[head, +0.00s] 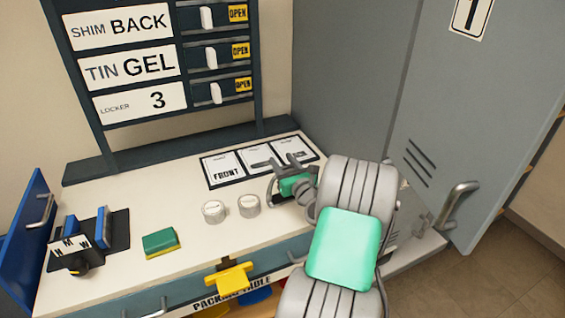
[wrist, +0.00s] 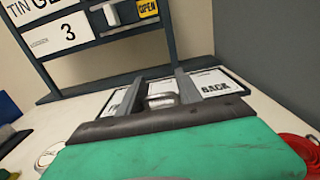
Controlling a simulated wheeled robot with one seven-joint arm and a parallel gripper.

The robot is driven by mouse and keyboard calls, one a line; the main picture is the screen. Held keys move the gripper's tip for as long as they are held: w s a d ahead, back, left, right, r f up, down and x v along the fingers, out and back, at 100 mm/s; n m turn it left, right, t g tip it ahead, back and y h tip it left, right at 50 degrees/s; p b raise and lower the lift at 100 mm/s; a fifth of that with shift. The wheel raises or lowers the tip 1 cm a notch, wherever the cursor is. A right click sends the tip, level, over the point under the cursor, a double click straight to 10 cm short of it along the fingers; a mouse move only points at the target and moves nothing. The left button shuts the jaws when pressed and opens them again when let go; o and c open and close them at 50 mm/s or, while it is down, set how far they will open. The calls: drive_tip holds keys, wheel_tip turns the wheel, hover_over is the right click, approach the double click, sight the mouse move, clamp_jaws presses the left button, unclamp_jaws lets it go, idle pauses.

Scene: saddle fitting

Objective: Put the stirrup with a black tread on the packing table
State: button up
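The packing table (head: 120,190) has a pale top and its name on the front edge. I cannot make out a stirrup with a black tread in either view; my arm hides part of the right end of the table and the locker foot. My gripper (head: 280,162) is over the table's back right, near the cards marked FRONT and BACK. In the wrist view my gripper (wrist: 156,82) shows two dark fingers spread apart. A grey metallic piece shows between their bases; I cannot tell whether it is part of the gripper. Nothing is clearly clamped.
Two round tins (head: 213,210), a green-yellow sponge (head: 160,242) and a black dial block (head: 75,255) stand on the table. A red coiled strap (wrist: 302,150) lies at right. An open grey locker door (head: 480,130) stands right. The table's left middle has free room.

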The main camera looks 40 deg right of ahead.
drive_tip(key=o, duration=0.4)
